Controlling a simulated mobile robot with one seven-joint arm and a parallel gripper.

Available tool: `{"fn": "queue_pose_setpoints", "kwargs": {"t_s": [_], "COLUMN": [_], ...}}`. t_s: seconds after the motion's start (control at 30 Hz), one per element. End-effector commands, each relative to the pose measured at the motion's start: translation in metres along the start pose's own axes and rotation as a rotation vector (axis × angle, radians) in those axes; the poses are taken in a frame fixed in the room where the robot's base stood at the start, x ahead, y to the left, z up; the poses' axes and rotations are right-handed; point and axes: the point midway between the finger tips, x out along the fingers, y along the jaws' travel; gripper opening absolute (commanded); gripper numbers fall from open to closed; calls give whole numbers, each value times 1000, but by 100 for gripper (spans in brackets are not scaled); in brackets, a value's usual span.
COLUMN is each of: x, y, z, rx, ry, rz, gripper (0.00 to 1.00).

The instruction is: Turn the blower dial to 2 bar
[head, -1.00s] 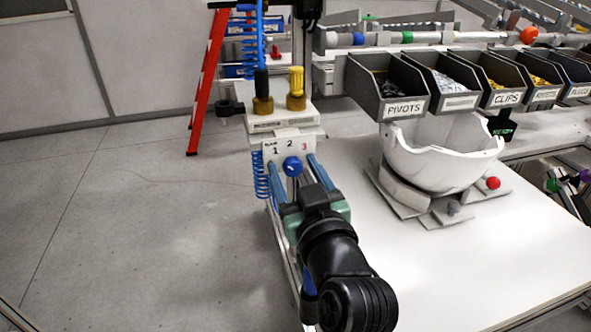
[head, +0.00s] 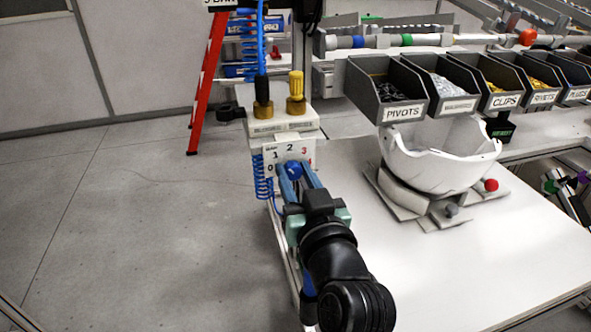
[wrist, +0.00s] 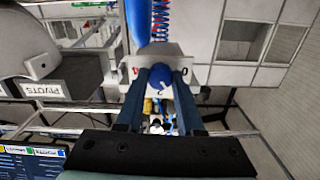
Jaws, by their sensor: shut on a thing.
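The blower dial is a round blue knob (head: 294,169) on a white plate (head: 269,156) marked 0, 1 and 2 in black and 3 in red. The 2 is at the top of the scale. My gripper (head: 295,174) reaches the plate from the front, its two blue-grey fingers shut on the knob from both sides.
Brass fittings with a yellow knob (head: 296,84) and a blue hose stand just behind the plate. A coiled blue hose (head: 263,177) hangs at its left. A white helmet shell (head: 435,160) on a fixture and grey parts bins (head: 384,90) are to the right.

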Motion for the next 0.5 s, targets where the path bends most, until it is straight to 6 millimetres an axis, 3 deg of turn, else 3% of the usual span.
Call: {"fn": "queue_pose_setpoints", "kwargs": {"t_s": [0.5], "x": [0], "y": [0], "z": [-1], "rx": [419], "ry": [-3], "rz": [0], "gripper": [0]}}
